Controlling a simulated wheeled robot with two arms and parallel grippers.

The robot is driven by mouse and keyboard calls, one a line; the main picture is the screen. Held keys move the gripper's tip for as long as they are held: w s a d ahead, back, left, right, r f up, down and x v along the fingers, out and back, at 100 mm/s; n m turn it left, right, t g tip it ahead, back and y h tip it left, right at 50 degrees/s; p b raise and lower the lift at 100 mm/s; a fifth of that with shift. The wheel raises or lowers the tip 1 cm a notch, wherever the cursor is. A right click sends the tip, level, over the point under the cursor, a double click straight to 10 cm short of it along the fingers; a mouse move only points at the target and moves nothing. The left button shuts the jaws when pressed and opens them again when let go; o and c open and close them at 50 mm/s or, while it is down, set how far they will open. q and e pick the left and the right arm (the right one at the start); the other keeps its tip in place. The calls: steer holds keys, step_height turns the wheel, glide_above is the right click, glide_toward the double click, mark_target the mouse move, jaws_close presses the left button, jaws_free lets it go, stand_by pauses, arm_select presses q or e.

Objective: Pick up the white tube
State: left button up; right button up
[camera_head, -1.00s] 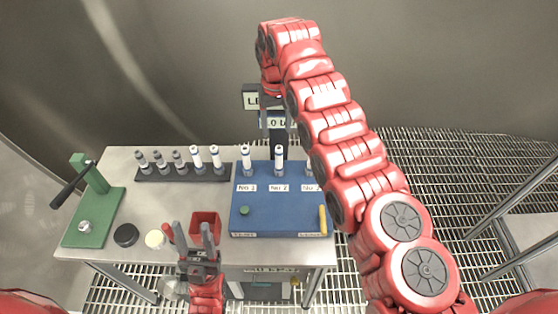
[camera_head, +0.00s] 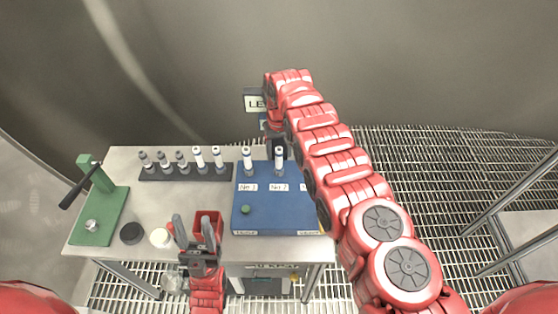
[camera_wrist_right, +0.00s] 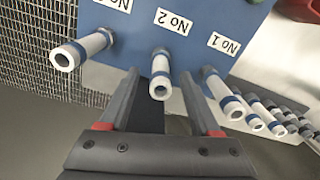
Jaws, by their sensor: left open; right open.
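A white tube with blue bands (camera_head: 279,160) stands upright at the No 2 place on the blue box (camera_head: 262,212). In the right wrist view this No 2 tube (camera_wrist_right: 160,75) lies between the fingertips of my open right gripper (camera_wrist_right: 160,88), with a gap on both sides. Similar tubes stand at No 1 (camera_head: 247,160) and at the third place (camera_wrist_right: 80,50); in the head view my right arm hides the third one.
A dark rack (camera_head: 186,174) with several white and grey tubes stands at the back left. A green press (camera_head: 98,212), a black disc (camera_head: 131,233) and a white disc (camera_head: 160,237) are on the table's left.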

jaws_close()
stand_by(0.3)
steer(key=shift+r, duration=0.15)
steer(key=shift+r+p, duration=0.25)
steer(key=shift+p, duration=0.1)
step_height(320, 180, up, 4)
steer(key=p, duration=0.3)
steer(key=s+p, duration=1.1)
steer(key=s, duration=0.5)
steer(key=shift+p, duration=0.35)
